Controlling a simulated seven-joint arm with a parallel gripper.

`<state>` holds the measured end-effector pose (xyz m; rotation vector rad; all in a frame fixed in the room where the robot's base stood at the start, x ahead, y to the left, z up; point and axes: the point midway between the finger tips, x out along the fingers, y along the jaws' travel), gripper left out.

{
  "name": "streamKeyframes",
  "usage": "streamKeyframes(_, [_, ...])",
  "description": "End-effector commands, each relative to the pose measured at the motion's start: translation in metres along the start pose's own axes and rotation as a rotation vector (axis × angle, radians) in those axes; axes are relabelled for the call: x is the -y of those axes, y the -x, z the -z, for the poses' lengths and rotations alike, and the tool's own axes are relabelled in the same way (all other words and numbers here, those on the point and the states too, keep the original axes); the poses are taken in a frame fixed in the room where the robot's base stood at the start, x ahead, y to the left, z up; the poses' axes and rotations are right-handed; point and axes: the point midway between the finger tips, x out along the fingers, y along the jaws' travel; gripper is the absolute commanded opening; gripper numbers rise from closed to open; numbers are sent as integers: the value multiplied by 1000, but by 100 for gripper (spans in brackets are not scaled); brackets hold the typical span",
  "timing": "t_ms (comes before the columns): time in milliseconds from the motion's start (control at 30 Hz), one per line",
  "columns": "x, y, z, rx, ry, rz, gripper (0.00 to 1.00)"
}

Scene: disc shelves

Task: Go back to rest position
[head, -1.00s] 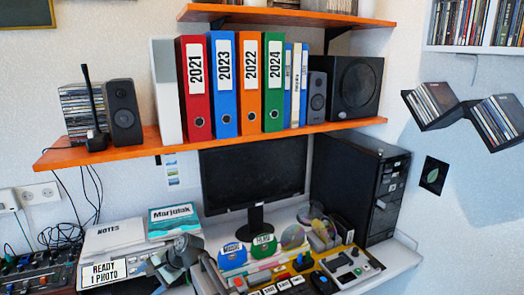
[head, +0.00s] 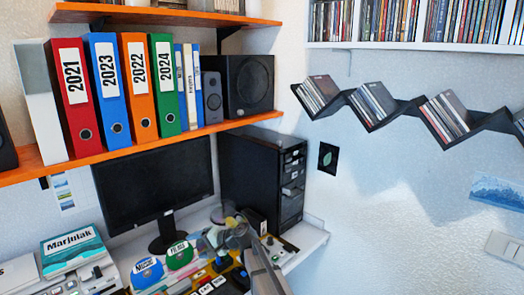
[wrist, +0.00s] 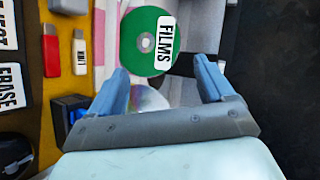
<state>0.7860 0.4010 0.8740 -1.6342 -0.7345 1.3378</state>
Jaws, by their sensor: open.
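My gripper (wrist: 161,72) is open in the wrist view, its two blue fingers spread apart with nothing gripped. Beyond the fingertips is a green disc labelled FILMS (wrist: 143,48), and a shiny silver disc (wrist: 150,97) shows partly between the fingers. In the head view my gripper (head: 228,236) is above the right part of the desk, in front of the black computer tower, and its fingers are hard to make out. The green FILMS disc (head: 180,252) stands left of it, beside a blue MUSIC disc (head: 146,271).
A black monitor (head: 150,185) and the computer tower (head: 262,180) stand behind. An orange shelf (head: 110,153) carries binders and a speaker. A zigzag wall rack (head: 393,112) holds disc cases. The wall at the lower right has open space before it. Red and white USB sticks (wrist: 80,52) lie nearby.

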Motion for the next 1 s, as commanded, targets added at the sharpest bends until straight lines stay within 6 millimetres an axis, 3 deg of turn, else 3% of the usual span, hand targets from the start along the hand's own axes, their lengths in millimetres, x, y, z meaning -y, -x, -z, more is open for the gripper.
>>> streamKeyframes(33, [-9, 16, 21, -34, -21, 5, 81])
streamKeyframes(100, [-19, 35, 43, -73, -45, 12, 81])
streamKeyframes(367, [-60, 112, 119, -219, -132, 41, 81])
streamKeyframes(667, [-132, 231, 200, -408, -250, 59, 81])
streamKeyframes(867, [-210, 307, 228, -500, -344, 6, 81])
streamKeyframes(1000, [-289, 339, 215, -515, -417, -95, 81])
